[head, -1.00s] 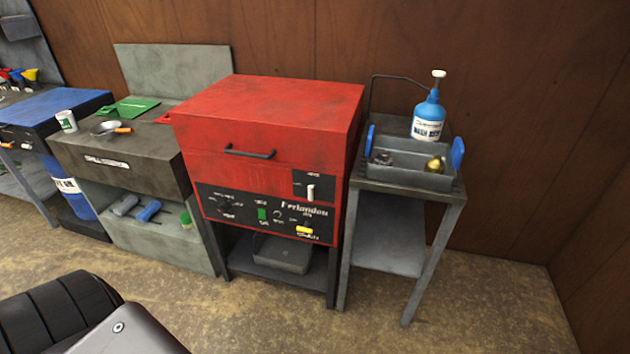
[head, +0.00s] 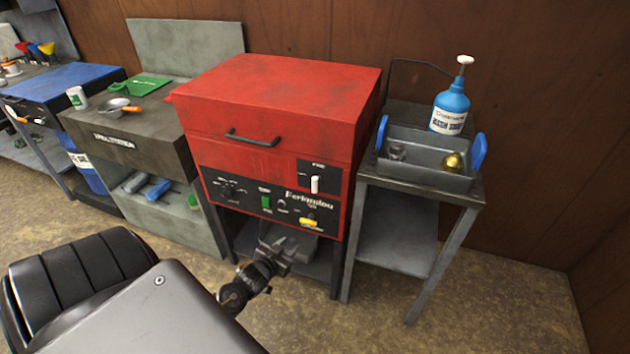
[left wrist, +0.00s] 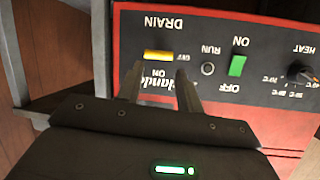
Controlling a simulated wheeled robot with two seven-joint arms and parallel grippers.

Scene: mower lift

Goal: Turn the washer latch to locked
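The red washer (head: 270,105) stands in the middle of the head view with its lid down. Its latch (head: 315,184) is a white handle, upright on a small black plate at the front's upper right; its lettering is too small to read. My left gripper (head: 279,240) is below the control panel, low in front of the washer. In the left wrist view its two fingers (left wrist: 160,78) are apart with nothing between them, and the picture is upside down. The yellow drain switch (left wrist: 158,56) shows just beyond the fingertips. The latch does not show there. My right gripper is not in view.
The panel also has a green switch (head: 266,202) and a heat knob (left wrist: 302,72). A grey side table (head: 400,240) at the right bears a tray (head: 425,178) and a blue pump bottle (head: 450,108). A dark workbench (head: 130,135) stands left. Floor in front is open.

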